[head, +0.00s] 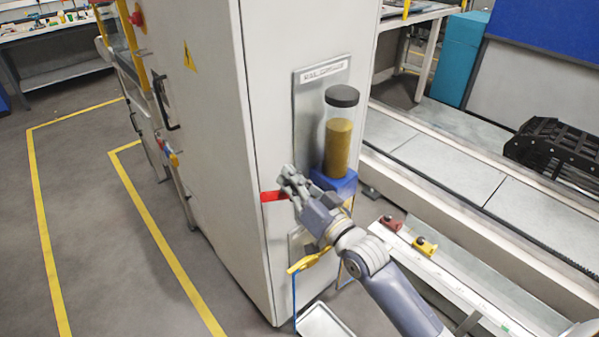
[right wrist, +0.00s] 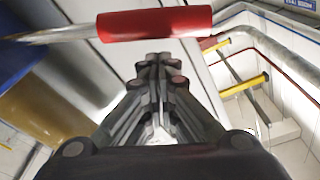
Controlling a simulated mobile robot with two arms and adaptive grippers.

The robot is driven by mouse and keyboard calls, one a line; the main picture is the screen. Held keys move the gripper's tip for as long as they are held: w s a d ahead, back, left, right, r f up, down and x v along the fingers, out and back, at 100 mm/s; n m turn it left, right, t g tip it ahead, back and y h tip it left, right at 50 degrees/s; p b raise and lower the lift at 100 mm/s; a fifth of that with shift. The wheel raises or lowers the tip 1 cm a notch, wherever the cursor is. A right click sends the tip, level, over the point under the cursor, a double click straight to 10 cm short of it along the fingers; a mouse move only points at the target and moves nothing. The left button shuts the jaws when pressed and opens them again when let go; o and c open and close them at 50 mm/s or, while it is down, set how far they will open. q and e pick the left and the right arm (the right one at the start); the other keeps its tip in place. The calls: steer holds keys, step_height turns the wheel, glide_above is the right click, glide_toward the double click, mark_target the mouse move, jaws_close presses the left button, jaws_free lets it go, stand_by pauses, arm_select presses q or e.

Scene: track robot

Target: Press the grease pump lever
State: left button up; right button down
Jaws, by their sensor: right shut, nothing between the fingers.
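The grease pump hangs on the side of a white cabinet. It has a clear reservoir (head: 339,140) of yellow-brown grease with a black cap, above a blue pump body (head: 335,183). The lever's red grip (head: 271,196) sticks out to the left of the pump, partly behind my right gripper (head: 289,180). In the right wrist view the red grip (right wrist: 155,23) and its metal rod lie across the top, just beyond the fingertips (right wrist: 160,60). My right gripper is shut and empty. Whether it touches the grip I cannot tell. My left gripper is not in view.
The white cabinet (head: 205,140) stands behind and left of the pump. A yellow handle (head: 308,262) and a metal tray (head: 325,321) are below my arm. A rail with red and yellow clamps (head: 424,246) runs at right. The floor at left is clear.

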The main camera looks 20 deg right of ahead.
mark_target(285, 197)
steer(key=shift+s+a+f, duration=0.25)
steer(key=shift+s+f, duration=0.1)
steer(key=shift+f, duration=0.25)
steer(key=shift+s+a+f+n+b, duration=0.15)
steer(key=shift+a+f+n+b, duration=0.15)
steer(key=shift+f+n, duration=0.25)
steer(key=shift+s+a+f+n+b, duration=0.1)
steer(key=shift+a+f+n+b, duration=0.1)
steer(key=shift+a+f+n, duration=0.3)
step_height(285, 197, down, 9)
steer(key=a+n+y+b, duration=0.1)
steer(key=n+b, duration=0.3)
steer(key=n, duration=0.3)
steer(key=shift+s+a+g+y, duration=0.3)
steer(key=shift+s+a, duration=0.1)
steer(key=shift+s, duration=0.05)
